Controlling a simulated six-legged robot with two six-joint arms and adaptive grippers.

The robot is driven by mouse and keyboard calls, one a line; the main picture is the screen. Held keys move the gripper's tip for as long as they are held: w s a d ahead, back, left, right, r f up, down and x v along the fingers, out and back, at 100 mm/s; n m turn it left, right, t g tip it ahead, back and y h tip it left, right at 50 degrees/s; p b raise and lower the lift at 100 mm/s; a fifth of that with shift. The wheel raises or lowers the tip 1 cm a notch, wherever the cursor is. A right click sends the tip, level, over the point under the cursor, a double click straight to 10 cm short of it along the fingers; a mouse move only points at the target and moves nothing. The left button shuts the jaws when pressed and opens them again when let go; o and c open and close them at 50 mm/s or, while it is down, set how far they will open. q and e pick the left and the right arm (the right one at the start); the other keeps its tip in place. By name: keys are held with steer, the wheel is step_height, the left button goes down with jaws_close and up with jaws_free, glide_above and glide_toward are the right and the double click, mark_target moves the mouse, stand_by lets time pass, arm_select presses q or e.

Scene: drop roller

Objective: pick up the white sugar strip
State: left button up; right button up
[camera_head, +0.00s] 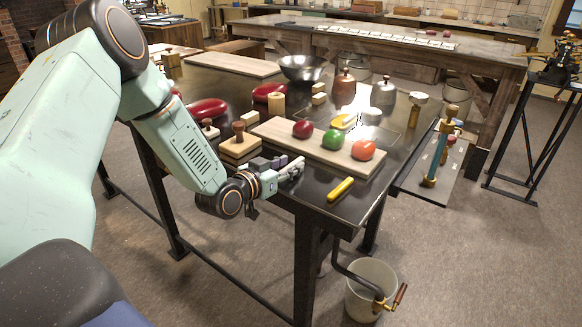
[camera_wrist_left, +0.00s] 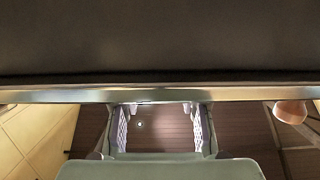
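My left gripper (camera_head: 284,166) is at the near edge of the dark table (camera_head: 316,196), its fingers pointing right. In the left wrist view its two fingers (camera_wrist_left: 160,126) stand apart, with no object visible between them. I cannot clearly make out a white sugar strip. A pale shape at the fingertips is too small to tell from the fingers. My right gripper is not in view.
A wooden board with a red ball (camera_head: 303,129), a green ball (camera_head: 333,140) and an orange ball (camera_head: 363,150) lies behind the gripper. A wooden stamp (camera_head: 240,143) stands left of it. A crank handle (camera_head: 398,296) and a bucket (camera_head: 372,277) are below the right corner.

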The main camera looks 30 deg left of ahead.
arm_select(q)
steer(key=shift+c, duration=0.7)
steer(key=shift+d+r, duration=0.1)
steer(key=shift+d, duration=0.15)
jaws_close()
steer(key=shift+a, duration=0.1)
steer(key=shift+a, duration=0.1)
